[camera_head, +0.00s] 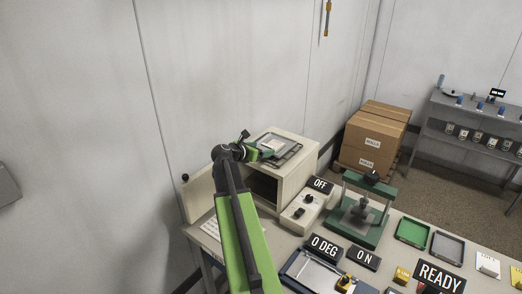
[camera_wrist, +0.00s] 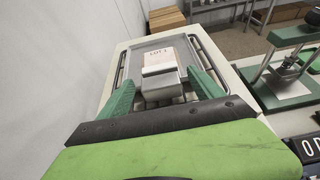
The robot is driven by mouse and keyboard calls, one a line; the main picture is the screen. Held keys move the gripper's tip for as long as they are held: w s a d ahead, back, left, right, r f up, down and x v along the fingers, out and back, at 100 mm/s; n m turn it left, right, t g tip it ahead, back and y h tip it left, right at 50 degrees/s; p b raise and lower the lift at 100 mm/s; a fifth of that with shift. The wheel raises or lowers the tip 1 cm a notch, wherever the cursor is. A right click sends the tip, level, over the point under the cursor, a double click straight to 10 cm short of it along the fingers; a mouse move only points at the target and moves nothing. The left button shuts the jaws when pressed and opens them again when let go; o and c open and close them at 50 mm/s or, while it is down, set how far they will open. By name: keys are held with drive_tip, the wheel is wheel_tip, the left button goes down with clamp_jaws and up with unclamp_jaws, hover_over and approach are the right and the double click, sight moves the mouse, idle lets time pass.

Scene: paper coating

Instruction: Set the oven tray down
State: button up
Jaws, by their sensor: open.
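The grey oven tray (camera_wrist: 138,55) lies on top of the cream oven (camera_head: 302,164) and carries a pale labelled sheet (camera_wrist: 168,52). The tray also shows in the head view (camera_head: 291,153), partly covered by my arm's end. My gripper (camera_wrist: 160,82) is open, with its green fingers on either side of the tray's grey handle block (camera_wrist: 160,84). I see a gap between the fingers and the handle. The oven's front is open and its inside is dark (camera_head: 263,187).
A control box (camera_head: 302,213) with an OFF sign and a green press (camera_head: 362,213) stand right of the oven. Green (camera_head: 412,232) and grey (camera_head: 447,247) trays lie further right on the bench. Cardboard boxes (camera_head: 372,137) are stacked behind. A wall is close on the left.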

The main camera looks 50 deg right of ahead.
drive_tip(key=shift+r, duration=0.25)
drive_tip(key=p+v, duration=0.4)
drive_tip(key=v, duration=0.8)
drive_tip(key=shift+p, duration=0.4)
drive_tip(key=shift+f, duration=0.1)
drive_tip(key=w+a+f+m+y, duration=0.2)
drive_tip(key=a+f+m+y, duration=0.15)
drive_tip(key=a, duration=0.55)
drive_tip(key=w+a+f+m+t+y, duration=0.15)
drive_tip(key=a+f+m, duration=0.25)
drive_tip(key=a, duration=0.6)
drive_tip(key=w+a+f+m+y, duration=0.3)
drive_tip(key=a+f, duration=0.1)
drive_tip(key=a, duration=0.5)
drive_tip(key=s+a+f+m+y, duration=0.1)
drive_tip(key=a+m+y, duration=0.1)
drive_tip(key=a, duration=0.9)
drive_tip(key=s+a+f+m+g+y, duration=0.1)
drive_tip(key=a+m, duration=0.4)
drive_tip(key=a, duration=0.7)
drive_tip(key=s+f+y, duration=0.1)
drive_tip(key=y, duration=0.1)
drive_tip(key=shift+s+y, duration=0.25)
drive_tip(key=shift+y, duration=0.05)
